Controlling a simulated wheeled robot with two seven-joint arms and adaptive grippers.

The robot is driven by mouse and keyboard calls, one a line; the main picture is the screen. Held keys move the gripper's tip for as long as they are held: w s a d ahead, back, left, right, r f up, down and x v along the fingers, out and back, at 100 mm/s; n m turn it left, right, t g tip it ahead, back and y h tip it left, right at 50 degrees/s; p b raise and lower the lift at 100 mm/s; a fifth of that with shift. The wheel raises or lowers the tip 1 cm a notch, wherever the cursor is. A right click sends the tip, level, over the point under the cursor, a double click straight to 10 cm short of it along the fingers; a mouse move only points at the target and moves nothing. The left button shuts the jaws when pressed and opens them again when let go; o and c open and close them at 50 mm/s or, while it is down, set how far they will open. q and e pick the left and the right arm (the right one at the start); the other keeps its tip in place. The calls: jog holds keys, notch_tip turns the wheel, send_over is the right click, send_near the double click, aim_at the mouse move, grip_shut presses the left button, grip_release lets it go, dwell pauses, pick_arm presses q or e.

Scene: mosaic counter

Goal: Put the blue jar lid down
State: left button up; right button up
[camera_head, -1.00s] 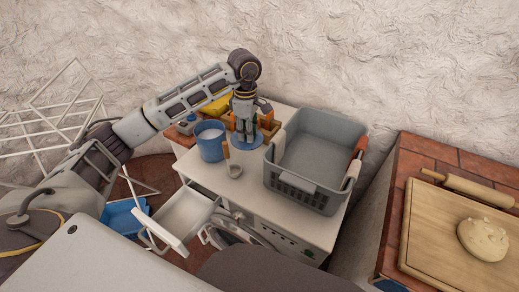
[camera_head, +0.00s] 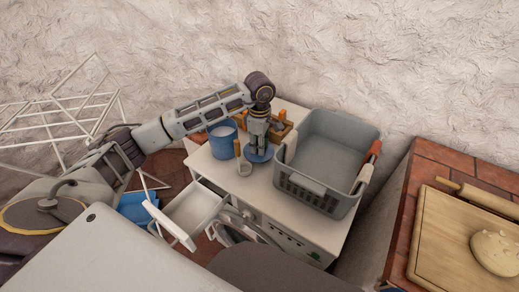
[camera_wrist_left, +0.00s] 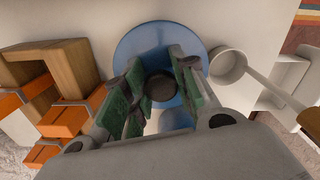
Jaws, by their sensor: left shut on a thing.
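The blue jar lid (camera_head: 262,156) is a round disc with a dark knob, held flat just over or on the white counter, between the ladle and the grey basket. I cannot tell whether it touches the counter. My left gripper (camera_head: 259,143) points down and is shut on the lid's knob. In the left wrist view, the green-padded fingers (camera_wrist_left: 160,88) close around the dark knob, with the blue lid (camera_wrist_left: 150,40) spread beneath them. The open blue jar (camera_head: 223,143) stands left of the gripper. My right gripper is not in view.
A ladle (camera_head: 245,170) with a wooden handle is close to the lid's left; its bowl (camera_wrist_left: 228,66) nearly meets the rim. A grey basket (camera_head: 322,186) stands right. A wooden rack with orange parts (camera_wrist_left: 70,115) is behind. An open drawer (camera_head: 195,210) juts out below.

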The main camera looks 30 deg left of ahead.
pick_arm(q)
jog(key=shift+f, duration=1.1)
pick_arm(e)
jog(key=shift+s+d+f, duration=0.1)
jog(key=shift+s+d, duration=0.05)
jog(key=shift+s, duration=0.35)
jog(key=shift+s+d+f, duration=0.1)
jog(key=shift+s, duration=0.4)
